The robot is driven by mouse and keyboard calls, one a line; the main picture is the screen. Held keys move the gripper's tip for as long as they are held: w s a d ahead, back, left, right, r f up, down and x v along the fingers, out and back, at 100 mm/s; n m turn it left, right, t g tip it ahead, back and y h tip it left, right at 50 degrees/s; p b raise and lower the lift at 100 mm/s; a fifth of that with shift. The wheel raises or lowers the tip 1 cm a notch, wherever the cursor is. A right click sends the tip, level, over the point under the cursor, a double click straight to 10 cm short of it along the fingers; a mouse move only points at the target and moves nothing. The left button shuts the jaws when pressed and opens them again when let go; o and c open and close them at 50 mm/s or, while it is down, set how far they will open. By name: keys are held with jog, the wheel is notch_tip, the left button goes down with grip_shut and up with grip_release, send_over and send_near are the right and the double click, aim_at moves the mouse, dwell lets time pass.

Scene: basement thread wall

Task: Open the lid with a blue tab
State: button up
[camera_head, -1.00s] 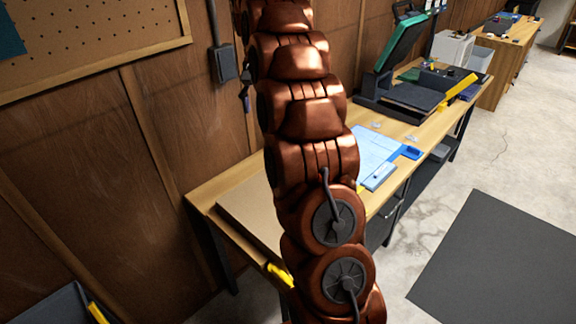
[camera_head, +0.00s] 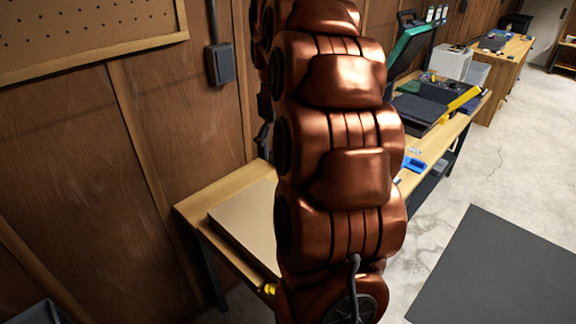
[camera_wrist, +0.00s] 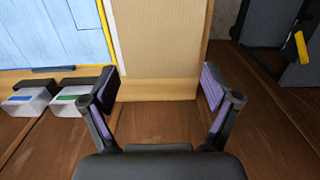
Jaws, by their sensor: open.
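A blue tab (camera_head: 413,165) shows on the long bench in the head view, just right of my arm. My arm hides what lies beside the tab, so I cannot tell which lid it belongs to. In the wrist view my gripper (camera_wrist: 160,88) is open and empty, its fingers spread in front of a tan flat panel (camera_wrist: 160,45). A small grey-white block with a blue mark (camera_wrist: 28,98) and one with a green mark (camera_wrist: 70,97) sit left of the fingers. No blue tab shows between the fingers. The head view does not show my gripper.
The tan panel lies on the near end of the bench (camera_head: 220,193). A pale blue surface with a yellow edge (camera_wrist: 50,32) is at upper left in the wrist view.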

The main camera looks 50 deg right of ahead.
jog(key=s+f, duration=0.1)
jog(key=s+f+p, duration=0.1)
jog(key=f, duration=0.1)
jog(key=s+f+p, duration=0.1)
jog(key=shift+d+f, duration=0.1)
jog(key=shift+f, duration=0.25)
jog(key=shift+s, duration=0.25)
jog(key=shift+c, duration=0.3)
jog(key=shift+r, duration=0.1)
jog(key=shift+c, duration=0.8)
grip_shut()
